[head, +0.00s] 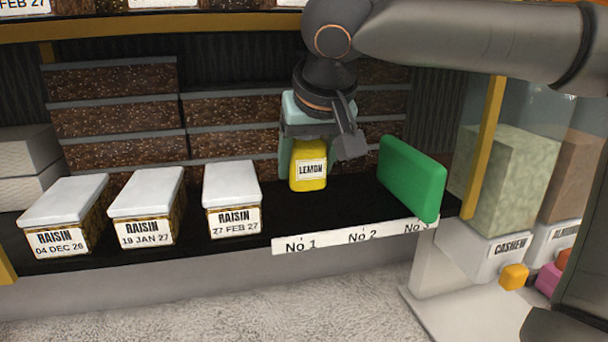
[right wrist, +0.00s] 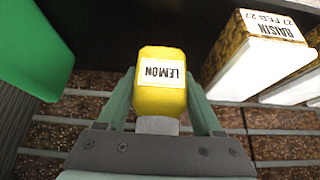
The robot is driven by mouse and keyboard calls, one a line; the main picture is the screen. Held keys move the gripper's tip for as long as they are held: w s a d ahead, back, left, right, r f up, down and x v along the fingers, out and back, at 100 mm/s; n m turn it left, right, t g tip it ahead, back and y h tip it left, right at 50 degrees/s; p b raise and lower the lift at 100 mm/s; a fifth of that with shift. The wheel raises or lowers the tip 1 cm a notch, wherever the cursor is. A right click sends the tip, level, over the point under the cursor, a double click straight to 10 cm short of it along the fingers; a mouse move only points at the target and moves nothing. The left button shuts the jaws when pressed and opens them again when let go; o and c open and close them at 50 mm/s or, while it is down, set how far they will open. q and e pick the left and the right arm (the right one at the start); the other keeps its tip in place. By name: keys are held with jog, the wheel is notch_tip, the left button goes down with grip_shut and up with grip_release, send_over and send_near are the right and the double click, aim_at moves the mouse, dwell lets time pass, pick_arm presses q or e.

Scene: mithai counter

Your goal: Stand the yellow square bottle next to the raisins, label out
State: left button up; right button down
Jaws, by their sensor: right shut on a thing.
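The yellow square bottle (head: 308,179) is upright on or just above the dark shelf, behind the label strip near No 1. Its white LEMON label faces out toward the head camera. My right gripper (head: 308,150) is shut on it from above and behind. In the right wrist view the bottle (right wrist: 160,95) sits between the fingers (right wrist: 160,110). The raisin boxes with white lids stand to its left. The nearest is the 27 FEB 27 raisin box (head: 232,200), with a gap between it and the bottle. My left gripper is not in view.
A green block (head: 410,177) stands right of the bottle, near No 2 and No 3; it also shows in the right wrist view (right wrist: 32,50). Stacked brown boxes (head: 115,118) line the back. A cashew bin (head: 505,190) stands at the right.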

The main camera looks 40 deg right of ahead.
aim_at(306, 185)
jog(key=shift+w+d, duration=0.15)
jog(key=shift+w, duration=0.1)
jog(key=shift+f, duration=1.75)
jog(key=shift+f, duration=0.2)
jog(key=shift+c, duration=0.2)
grip_release()
jog(key=shift+r, duration=0.1)
jog(key=shift+r, duration=0.25)
jog(key=v, duration=1.2)
